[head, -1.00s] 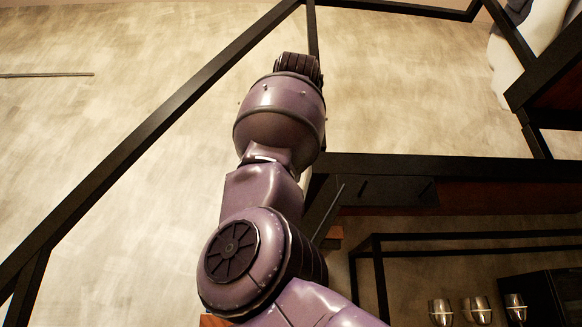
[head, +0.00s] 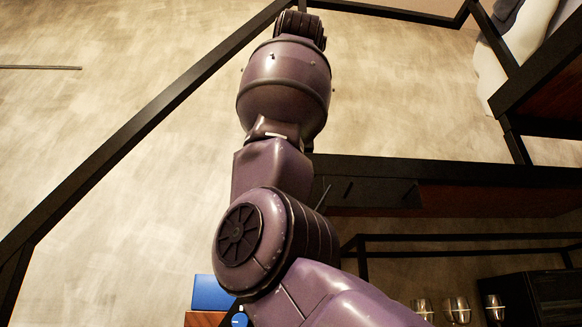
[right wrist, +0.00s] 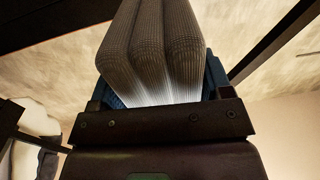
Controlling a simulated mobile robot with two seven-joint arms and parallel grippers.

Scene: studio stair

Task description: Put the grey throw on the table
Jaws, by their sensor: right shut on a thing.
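The grey throw (right wrist: 150,50), folded into thick ribbed layers, stands up from my right gripper (right wrist: 160,88) in the right wrist view. The gripper's blue fingers are on both sides of it, shut on it. In the head view my raised purple arm fills the middle, and neither the throw nor the fingers can be made out. My left gripper is not in view. I cannot identify the table with certainty; a small piece of wooden surface (head: 203,319) shows at the bottom of the head view.
A blue box (head: 210,293) and a small blue item (head: 239,318) are at the bottom, beside my arm. Black stair framing (head: 130,140) crosses the wall. Metal cups (head: 457,309) stand at lower right beside a dark appliance (head: 545,297).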

